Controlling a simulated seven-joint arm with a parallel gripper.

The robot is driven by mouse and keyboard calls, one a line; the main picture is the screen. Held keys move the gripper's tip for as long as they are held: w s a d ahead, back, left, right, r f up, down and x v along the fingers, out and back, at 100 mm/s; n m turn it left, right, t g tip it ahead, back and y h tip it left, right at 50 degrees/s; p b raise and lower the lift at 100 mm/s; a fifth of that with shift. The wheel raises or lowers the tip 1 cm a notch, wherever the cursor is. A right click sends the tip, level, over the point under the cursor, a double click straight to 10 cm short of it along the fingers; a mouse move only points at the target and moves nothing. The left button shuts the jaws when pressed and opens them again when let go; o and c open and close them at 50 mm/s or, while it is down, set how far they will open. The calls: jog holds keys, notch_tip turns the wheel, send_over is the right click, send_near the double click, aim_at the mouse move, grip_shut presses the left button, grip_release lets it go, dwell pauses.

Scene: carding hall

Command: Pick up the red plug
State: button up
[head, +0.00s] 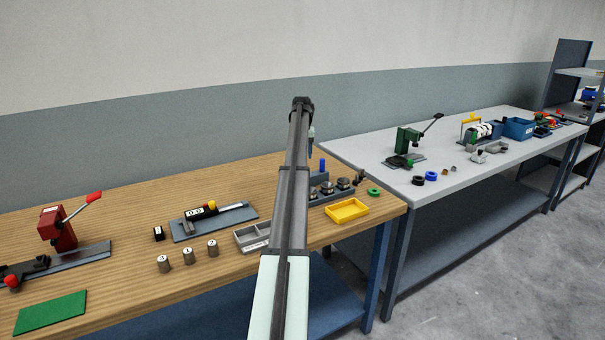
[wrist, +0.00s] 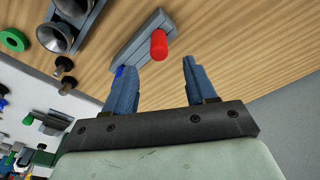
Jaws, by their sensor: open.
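The red plug (wrist: 158,44) is a red cylinder standing on a grey block (wrist: 140,38) on the wooden table, seen in the wrist view. My arm hides it in the head view, where part of the grey block (head: 319,179) shows. A blue plug (head: 322,165) stands on the same block; only a bit of blue shows in the wrist view (wrist: 118,71), beside a finger. My gripper (wrist: 171,66) is open and empty.
A yellow tray (head: 347,211), a green ring (head: 373,192) and several metal cups lie near the block. A grey compartment tray (head: 252,238) and numbered weights (head: 188,254) are further left. The grey workbench (head: 460,150) stands to the right across a gap.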

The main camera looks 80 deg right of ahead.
jog(key=f, duration=0.8)
jog(key=shift+d, duration=0.25)
grip_shut()
